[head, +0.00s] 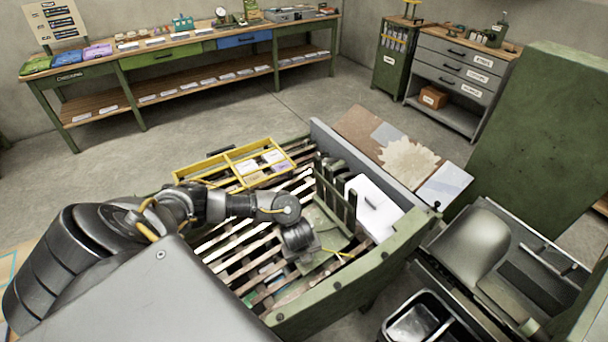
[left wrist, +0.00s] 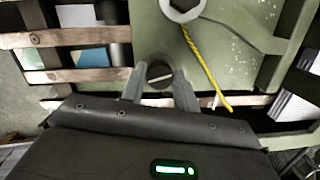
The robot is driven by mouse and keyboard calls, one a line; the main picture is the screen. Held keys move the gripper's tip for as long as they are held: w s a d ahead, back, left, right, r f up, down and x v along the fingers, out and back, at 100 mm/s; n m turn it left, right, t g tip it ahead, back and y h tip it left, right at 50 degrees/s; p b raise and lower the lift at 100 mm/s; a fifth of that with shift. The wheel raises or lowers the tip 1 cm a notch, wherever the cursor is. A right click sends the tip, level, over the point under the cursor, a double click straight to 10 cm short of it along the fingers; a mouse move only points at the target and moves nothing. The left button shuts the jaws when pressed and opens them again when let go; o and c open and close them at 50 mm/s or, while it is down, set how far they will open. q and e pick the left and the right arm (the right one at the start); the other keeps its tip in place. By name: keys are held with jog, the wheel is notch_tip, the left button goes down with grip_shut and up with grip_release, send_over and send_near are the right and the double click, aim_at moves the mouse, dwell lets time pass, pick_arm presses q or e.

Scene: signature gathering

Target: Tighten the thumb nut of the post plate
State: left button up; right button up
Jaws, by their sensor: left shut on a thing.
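The green post plate (head: 325,232) lies on the slatted bench, with upright green posts (head: 335,187) at its back. It fills the upper middle of the left wrist view (left wrist: 222,55). The thumb nut (left wrist: 160,73) is a dark round knob with a pale slot at the plate's near edge. My left gripper (left wrist: 159,84) is shut on the thumb nut, one finger on each side. In the head view my left wrist hangs over the plate's near left part and hides the nut and fingertips. My right gripper is in neither view.
A yellow cord (left wrist: 207,66) runs across the plate from near a pale ring (left wrist: 182,8). A yellow divided tray (head: 232,160) stands on the bench's far left. A white sheet (head: 374,207) lies right of the posts. A green rail (head: 355,272) bounds the bench's near right side.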

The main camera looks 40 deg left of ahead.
pick_arm(q)
jog(key=shift+m+b, duration=0.85)
jog(key=shift+m, duration=0.75)
jog(key=o, duration=1)
jog(key=shift+c, duration=0.2)
jog(key=shift+r, duration=0.15)
jog(key=a+p+v, duration=0.1)
jog(key=p+v, duration=0.2)
jog(key=v, duration=0.7)
jog(key=shift+s+d+r, duration=0.2)
jog(key=shift+s+d, duration=0.1)
jog(key=shift+d, duration=0.05)
